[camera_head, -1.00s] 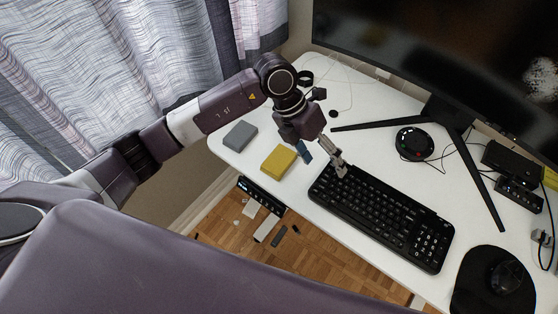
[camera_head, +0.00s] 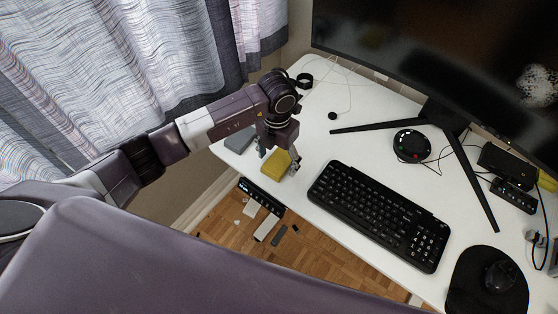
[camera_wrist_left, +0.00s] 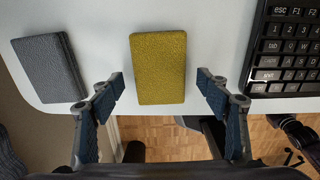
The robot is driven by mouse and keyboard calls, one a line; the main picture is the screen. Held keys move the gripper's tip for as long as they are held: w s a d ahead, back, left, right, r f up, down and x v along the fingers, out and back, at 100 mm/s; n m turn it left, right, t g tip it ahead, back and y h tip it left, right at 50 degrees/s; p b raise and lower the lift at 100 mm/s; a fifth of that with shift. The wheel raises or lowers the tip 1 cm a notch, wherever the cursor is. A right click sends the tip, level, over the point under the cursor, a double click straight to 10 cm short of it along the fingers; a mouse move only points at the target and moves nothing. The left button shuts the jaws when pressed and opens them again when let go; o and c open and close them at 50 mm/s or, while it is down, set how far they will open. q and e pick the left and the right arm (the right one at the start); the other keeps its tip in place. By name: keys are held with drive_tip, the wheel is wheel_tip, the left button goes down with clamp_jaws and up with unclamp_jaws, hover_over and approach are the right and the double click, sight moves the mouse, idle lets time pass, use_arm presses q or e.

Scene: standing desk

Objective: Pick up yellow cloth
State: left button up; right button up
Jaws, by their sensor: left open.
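The yellow cloth (camera_head: 275,166) is a folded rectangular block lying on the white desk near its front left edge. In the left wrist view the yellow cloth (camera_wrist_left: 158,68) lies ahead of and between the two spread fingers. My left gripper (camera_head: 281,157) is at the cloth, pointing down; its open fingers also show in the left wrist view (camera_wrist_left: 160,80), one on each side of the cloth with gaps. The gripper and wrist cover part of the cloth's far side in the head view. My right gripper is not in view.
A grey folded cloth (camera_wrist_left: 48,68) lies left of the yellow one. A black keyboard (camera_head: 378,215) lies to the right. The desk edge (camera_head: 320,222) is close in front of the cloth, with wooden floor below. A monitor (camera_head: 450,60) stands behind.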

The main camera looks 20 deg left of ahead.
sight(278, 163)
use_arm(q)
drive_tip(key=shift+f, duration=0.1)
drive_tip(key=shift+c, duration=0.7)
drive_tip(key=c, duration=1)
drive_tip(key=shift+r+b, duration=1.15)
drive_tip(key=shift+r, duration=8.9)
drive_tip(key=o, duration=0.4)
drive_tip(key=shift+c, duration=0.2)
drive_tip(key=c, duration=0.4)
